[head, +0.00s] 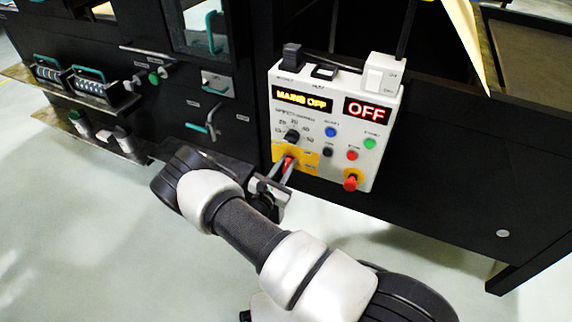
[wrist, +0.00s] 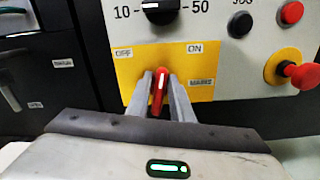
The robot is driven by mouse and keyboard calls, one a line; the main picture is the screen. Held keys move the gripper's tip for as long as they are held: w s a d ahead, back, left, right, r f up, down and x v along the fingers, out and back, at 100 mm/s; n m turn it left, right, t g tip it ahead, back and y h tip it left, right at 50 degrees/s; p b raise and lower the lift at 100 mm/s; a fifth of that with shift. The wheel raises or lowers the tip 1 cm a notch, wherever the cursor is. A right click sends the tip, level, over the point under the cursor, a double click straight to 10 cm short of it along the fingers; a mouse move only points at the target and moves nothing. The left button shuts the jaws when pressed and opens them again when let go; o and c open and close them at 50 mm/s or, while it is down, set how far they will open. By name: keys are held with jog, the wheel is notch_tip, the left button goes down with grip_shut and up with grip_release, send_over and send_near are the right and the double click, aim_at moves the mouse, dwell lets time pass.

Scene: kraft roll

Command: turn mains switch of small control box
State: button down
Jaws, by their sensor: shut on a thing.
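The small control box (head: 330,110) is a white panel on the dark machine front in the head view. Its lit displays read MAINS OFF and OFF. The mains switch (wrist: 159,88) is a red handle on a yellow plate (wrist: 188,62) marked OFF on the left and ON on the right. The handle stands close to upright, with a slight lean, in the wrist view. My gripper (wrist: 160,92) has a finger on each side of the handle and is shut on it. In the head view the switch (head: 288,163) is partly hidden by my gripper (head: 280,172).
Above the switch is a black dial (head: 292,136). To the right are a red mushroom button (head: 350,181), a red button (head: 352,155), a green button (head: 369,143) and a blue button (head: 330,132). A tan sheet (head: 464,40) hangs at upper right. Pale floor (head: 70,230) is clear at left.

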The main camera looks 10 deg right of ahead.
jog(key=m, duration=0.6)
jog(key=shift+s+d+f, duration=0.15)
jog(key=shift+s+f, duration=0.05)
jog(key=shift+m, duration=0.4)
jog(key=c, duration=1.8)
grip_release()
jog(key=shift+o, duration=0.2)
jog(key=p+v, duration=0.2)
jog(key=v, duration=1.5)
jog(key=shift+s, duration=0.15)
jog(key=shift+r, duration=0.1)
